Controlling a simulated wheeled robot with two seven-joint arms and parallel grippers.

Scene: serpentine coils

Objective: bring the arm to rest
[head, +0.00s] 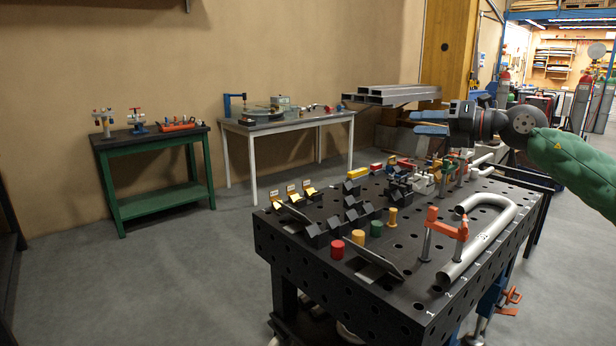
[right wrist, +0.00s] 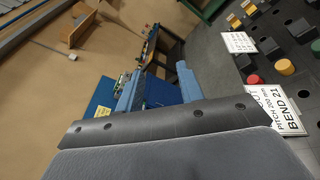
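My right arm, in a green sleeve, comes in from the right edge of the head view. Its right gripper (head: 418,122) points left above the far part of the black perforated table (head: 400,300). The two blue fingers are apart with nothing held between them. They also show apart in the right wrist view (right wrist: 157,88), with the background visible in the gap. My left arm and left gripper are not in view.
On the black table are a bent grey tube (head: 485,240), an orange clamp (head: 446,232), black blocks (head: 340,226) and coloured pegs, including a red one (head: 337,249). A green bench (head: 160,205) and a white-legged bench (head: 290,125) stand by the wall. Grey floor between is clear.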

